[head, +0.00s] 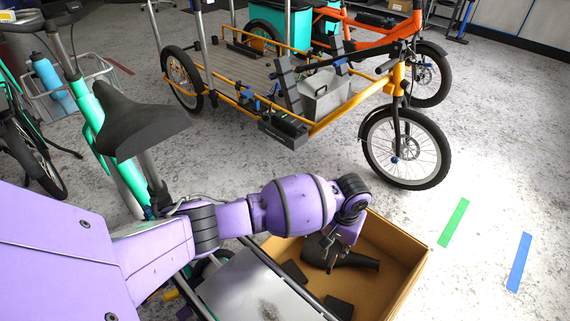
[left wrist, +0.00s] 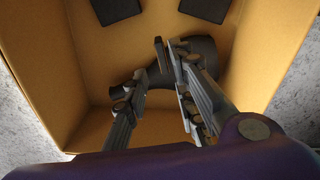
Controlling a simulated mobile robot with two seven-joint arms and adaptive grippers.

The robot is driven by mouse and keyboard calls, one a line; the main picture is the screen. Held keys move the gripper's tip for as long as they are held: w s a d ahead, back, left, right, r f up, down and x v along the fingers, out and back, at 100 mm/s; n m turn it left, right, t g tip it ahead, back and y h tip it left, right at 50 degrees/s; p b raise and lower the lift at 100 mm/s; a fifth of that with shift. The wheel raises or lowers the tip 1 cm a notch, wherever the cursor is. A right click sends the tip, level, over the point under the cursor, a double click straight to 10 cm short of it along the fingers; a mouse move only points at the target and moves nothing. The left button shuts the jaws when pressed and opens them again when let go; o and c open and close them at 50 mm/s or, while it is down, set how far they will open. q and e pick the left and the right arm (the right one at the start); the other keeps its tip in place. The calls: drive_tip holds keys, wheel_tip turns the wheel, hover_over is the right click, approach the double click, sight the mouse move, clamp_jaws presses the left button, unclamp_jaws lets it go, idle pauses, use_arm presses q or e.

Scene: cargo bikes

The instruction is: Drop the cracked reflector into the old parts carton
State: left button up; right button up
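The old parts carton (head: 408,268) is an open brown box in front of me, right of the middle. My left gripper (head: 331,243) is above its inside, pointing down. In the left wrist view, its fingers (left wrist: 155,85) are apart with a gap and nothing clearly held between them. A dark, rounded part (head: 355,262) lies below the gripper in the carton and shows behind the fingers in the left wrist view (left wrist: 205,50). I cannot pick out the cracked reflector in either view; the fingers and dark parts may hide it. My right gripper is not in view.
Two flat dark blocks (head: 295,271) (head: 338,307) lie in the carton. A grey panel (head: 250,290) stands left of it. A black saddle (head: 138,122) rises at left. A yellow cargo bike (head: 340,118) stands behind. The floor right of the carton is clear apart from tape strips.

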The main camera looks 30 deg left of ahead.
use_arm(q)
wheel_tip(320, 180, up, 12)
drive_tip(key=shift+r, duration=0.15)
idle(0.6)
drive_tip(key=shift+w, duration=0.1)
